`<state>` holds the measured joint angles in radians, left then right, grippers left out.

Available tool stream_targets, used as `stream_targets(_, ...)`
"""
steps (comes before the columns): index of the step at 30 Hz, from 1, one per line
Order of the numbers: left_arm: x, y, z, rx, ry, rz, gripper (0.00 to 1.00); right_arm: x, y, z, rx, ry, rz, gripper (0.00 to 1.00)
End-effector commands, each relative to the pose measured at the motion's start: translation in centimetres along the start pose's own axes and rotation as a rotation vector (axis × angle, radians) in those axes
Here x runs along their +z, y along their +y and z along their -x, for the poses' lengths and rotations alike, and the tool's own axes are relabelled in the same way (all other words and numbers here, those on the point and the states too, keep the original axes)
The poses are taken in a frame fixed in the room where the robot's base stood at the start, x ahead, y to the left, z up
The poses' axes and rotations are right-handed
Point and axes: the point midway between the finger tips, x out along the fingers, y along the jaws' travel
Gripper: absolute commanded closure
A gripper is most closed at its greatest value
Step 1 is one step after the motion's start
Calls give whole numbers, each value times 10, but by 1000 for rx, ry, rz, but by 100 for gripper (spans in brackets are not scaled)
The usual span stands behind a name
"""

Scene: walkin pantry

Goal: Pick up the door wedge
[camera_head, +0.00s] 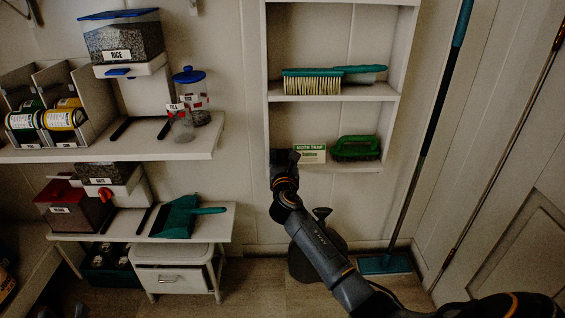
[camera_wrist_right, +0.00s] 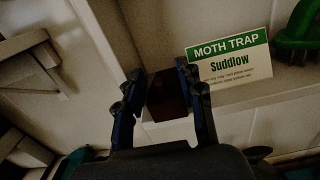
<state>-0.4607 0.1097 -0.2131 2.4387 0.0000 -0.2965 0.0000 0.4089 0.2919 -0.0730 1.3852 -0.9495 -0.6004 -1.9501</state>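A dark reddish-brown block (camera_wrist_right: 168,98), which looks like the door wedge, sits at the left end of a low shelf in the right wrist view. My right gripper (camera_wrist_right: 162,84) has its two fingers spread, one on either side of the block. I cannot tell whether the fingers touch it. In the head view my right gripper (camera_head: 284,158) is at the left end of the lowest visible wall shelf and hides the block.
A moth trap card (camera_head: 310,153) stands just right of my right gripper, with a green brush (camera_head: 356,148) beyond it. A hand brush (camera_head: 312,83) lies on the shelf above. The shelf's left side wall is close to my gripper.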

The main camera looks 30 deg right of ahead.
Motion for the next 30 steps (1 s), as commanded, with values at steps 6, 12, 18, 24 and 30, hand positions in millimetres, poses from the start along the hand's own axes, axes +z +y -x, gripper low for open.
stream_targets(6,-2,0,0,1,11,0,60,1,0,-1,0,-1,0,62)
stream_targets(12,-2,0,0,0,10,0,60,0,0,-1,1,0,0,93)
stream_targets(18,-2,0,0,0,9,0,60,1,0,-1,1,-1,0,100)
stream_targets(24,-2,0,0,0,9,0,60,1,0,-1,1,-1,0,100)
stream_targets(30,2,0,0,-1,-24,0,60,4,0,-1,1,-2,0,100)
